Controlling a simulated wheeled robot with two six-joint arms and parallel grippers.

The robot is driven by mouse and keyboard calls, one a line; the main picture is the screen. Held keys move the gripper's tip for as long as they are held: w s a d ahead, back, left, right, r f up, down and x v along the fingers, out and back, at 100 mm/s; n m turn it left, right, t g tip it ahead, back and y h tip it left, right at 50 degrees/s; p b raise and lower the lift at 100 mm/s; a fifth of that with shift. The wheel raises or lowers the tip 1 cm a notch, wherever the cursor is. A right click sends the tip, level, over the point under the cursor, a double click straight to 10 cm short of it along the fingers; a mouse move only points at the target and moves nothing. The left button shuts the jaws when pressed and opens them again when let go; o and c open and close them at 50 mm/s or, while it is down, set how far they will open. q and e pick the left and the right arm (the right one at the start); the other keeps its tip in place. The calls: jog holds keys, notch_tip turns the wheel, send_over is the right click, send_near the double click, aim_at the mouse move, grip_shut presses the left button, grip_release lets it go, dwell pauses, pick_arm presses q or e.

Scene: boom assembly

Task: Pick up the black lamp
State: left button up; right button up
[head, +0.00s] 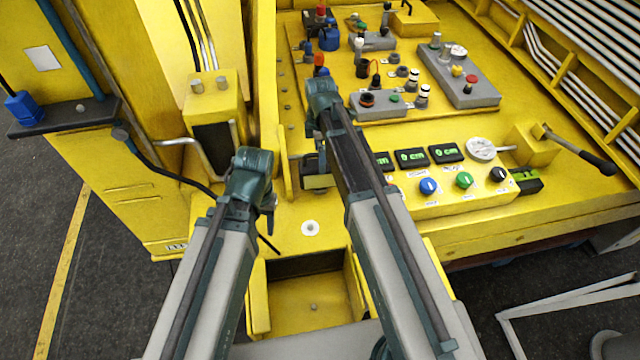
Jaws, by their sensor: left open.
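Several small lamps and plugs stand on the yellow panel. A dark upright piece (362,70) near the panel's middle looks like the black lamp, but it is too small to be sure. Another black-topped piece (387,14) stands at the back. My left gripper (268,225) hangs below the end of my left arm, over the yellow front surface. It is open and far from the dark pieces, nearer to me and to their left.
Striped white-and-black lamps (423,96), a grey box with a red button (461,84) and a blue piece (329,39) crowd the panel. Green displays (411,158) and knobs (464,181) line the front. A black-handled lever (580,150) juts out at right.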

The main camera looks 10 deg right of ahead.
jog(key=f+b, duration=0.5)
jog(key=shift+s+a+f, duration=0.1)
jog(key=shift+s+f, duration=0.15)
jog(key=shift+s, duration=0.05)
jog(key=shift+r, duration=0.15)
jog(key=shift+c, duration=0.3)
grip_shut()
